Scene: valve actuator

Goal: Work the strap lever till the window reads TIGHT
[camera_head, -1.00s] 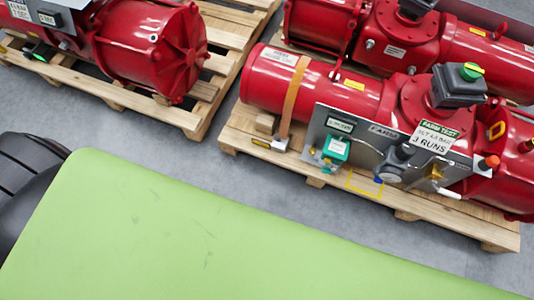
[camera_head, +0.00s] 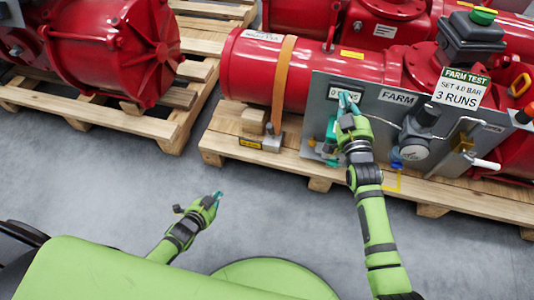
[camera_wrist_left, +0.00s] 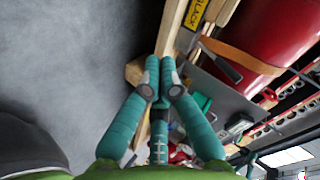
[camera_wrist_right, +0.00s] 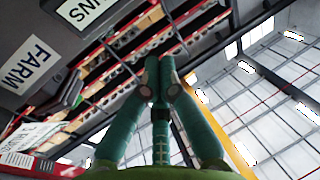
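The orange strap (camera_head: 284,75) runs down over the red cylinder to a small grey metal ratchet (camera_head: 272,143) on the pallet edge. A short lever (camera_head: 269,128) stands at the ratchet; in the left wrist view a grey lever (camera_wrist_left: 222,62) lies beside the strap. The yellow window (camera_head: 250,143) beside it reads SLACK in the left wrist view (camera_wrist_left: 198,12). My left gripper (camera_head: 218,196) is shut and empty, over the floor in front of the pallet, apart from the ratchet. My right gripper (camera_head: 346,101) is shut and empty at the grey panel, partly covering the runs counter; contact is unclear.
The grey panel (camera_head: 400,98) carries a farm-test sign (camera_head: 462,90), gauge and valve handles right of the strap. A teal device (camera_head: 329,145) is partly hidden behind my right gripper. Another pallet (camera_head: 155,120) with a red actuator stands left. Grey floor (camera_head: 120,185) is clear in front.

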